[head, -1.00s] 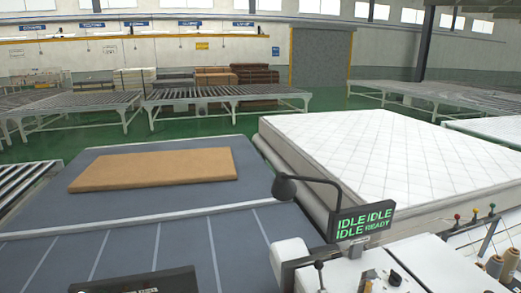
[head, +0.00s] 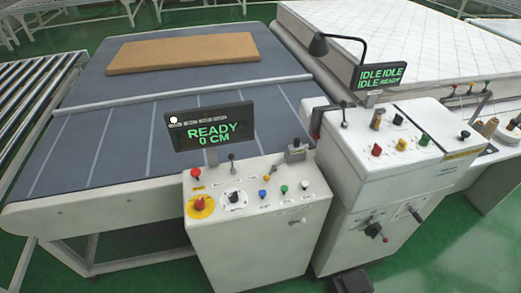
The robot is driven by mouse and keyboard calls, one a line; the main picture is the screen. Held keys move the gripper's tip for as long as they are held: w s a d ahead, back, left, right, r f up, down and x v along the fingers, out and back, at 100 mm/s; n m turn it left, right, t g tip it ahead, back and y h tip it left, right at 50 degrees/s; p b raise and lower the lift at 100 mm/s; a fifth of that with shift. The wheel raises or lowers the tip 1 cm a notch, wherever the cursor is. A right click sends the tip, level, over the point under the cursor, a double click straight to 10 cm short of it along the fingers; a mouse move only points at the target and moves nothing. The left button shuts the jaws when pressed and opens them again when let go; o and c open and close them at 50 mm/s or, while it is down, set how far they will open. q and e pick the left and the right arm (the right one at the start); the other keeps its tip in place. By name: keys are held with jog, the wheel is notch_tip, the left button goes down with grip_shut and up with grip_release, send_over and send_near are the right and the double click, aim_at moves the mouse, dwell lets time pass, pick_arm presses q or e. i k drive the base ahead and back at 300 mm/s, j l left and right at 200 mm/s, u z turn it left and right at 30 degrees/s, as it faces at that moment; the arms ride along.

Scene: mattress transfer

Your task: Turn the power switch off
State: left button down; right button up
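A white control box (head: 255,238) stands in front of the conveyor. Its sloped top carries a black rotary knob (head: 234,197) on a white dial, a red mushroom button (head: 199,203) on a yellow disc, a small red button (head: 196,173), and blue, green and white buttons. A display (head: 212,132) above it reads READY 0 CM. Labels are too small to tell which control is the power switch. Neither gripper is in view.
A grey conveyor table (head: 123,125) bears a brown slab (head: 182,52). A white quilted mattress (head: 390,38) lies at the right rear. Metal rollers (head: 38,95) run along the left.

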aim_at(200, 204)
jog(key=u, duration=0.6)
jog(key=i+j+z, duration=0.15)
jog(key=i+j, duration=0.7)
jog(key=i, duration=0.15)
